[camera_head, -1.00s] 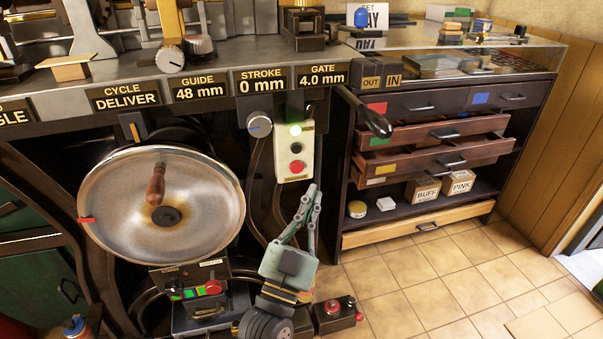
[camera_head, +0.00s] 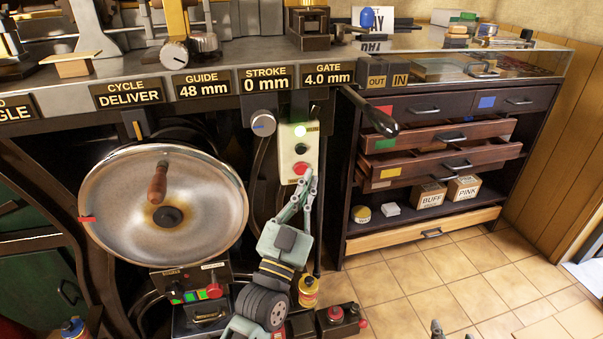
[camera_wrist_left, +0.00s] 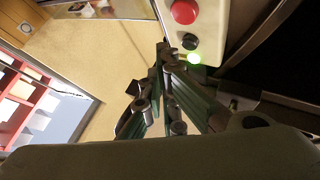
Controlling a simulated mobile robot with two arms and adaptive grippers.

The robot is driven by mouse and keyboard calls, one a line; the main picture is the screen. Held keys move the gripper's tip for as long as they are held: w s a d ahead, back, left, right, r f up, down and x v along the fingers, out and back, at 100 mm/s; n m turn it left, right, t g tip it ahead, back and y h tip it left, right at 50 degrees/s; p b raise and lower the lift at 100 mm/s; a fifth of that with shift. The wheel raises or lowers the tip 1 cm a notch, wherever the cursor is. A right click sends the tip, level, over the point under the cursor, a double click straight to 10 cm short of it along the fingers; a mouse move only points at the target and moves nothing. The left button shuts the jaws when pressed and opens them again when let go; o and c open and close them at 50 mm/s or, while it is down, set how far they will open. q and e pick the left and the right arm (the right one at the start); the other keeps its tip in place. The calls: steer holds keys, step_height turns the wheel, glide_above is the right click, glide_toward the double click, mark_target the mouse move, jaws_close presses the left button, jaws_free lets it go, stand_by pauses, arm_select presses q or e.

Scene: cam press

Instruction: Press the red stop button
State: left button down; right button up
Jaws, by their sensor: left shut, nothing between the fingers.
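The red stop button (camera_head: 300,168) is the lowest control on a pale upright box (camera_head: 286,160) under the press table. A black button (camera_head: 301,149) and a lit green lamp (camera_head: 300,130) sit above it. My left gripper (camera_head: 309,178) is shut and empty, its tips just below and right of the red button. I cannot tell if they touch the box. The left wrist view shows the red button (camera_wrist_left: 184,11) beyond the closed fingertips (camera_wrist_left: 163,47), apart from them in the picture. Small grey tips, probably my right gripper (camera_head: 452,332), show at the bottom edge.
A black-handled lever (camera_head: 380,120) juts out right of the box. A round metal handwheel (camera_head: 120,200) is at left. Other red knobs sit on a lower panel (camera_head: 214,290) and a floor box (camera_head: 336,314). Drawers (camera_head: 450,135) stand partly open at right. The tiled floor is open.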

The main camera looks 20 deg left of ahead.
mark_target(301, 169)
arm_select(q)
steer(key=shift+w+a, duration=0.5)
steer(key=shift+w, duration=0.2)
steer(key=shift+w+a, duration=0.45)
steer(key=shift+w, duration=0.2)
arm_select(e)
steer(key=shift+w+a+r+t, duration=0.15)
steer(key=shift+w+r+t, duration=0.1)
steer(key=shift+r, duration=0.25)
steer(key=shift+w+a+r+t, duration=0.15)
steer(key=shift+w+r+t, duration=0.1)
steer(key=shift+r, duration=0.25)
arm_select(q)
steer(key=shift+w+a, duration=0.25)
steer(key=shift+w, duration=0.1)
arm_select(e)
steer(key=shift+s+d+f+g, duration=0.1)
steer(key=shift+s+f+g, duration=0.1)
steer(key=shift+f, duration=0.2)
steer(key=shift+s+d+f+g, duration=0.1)
steer(key=shift+s+f+g, duration=0.1)
steer(key=shift+f, duration=0.2)
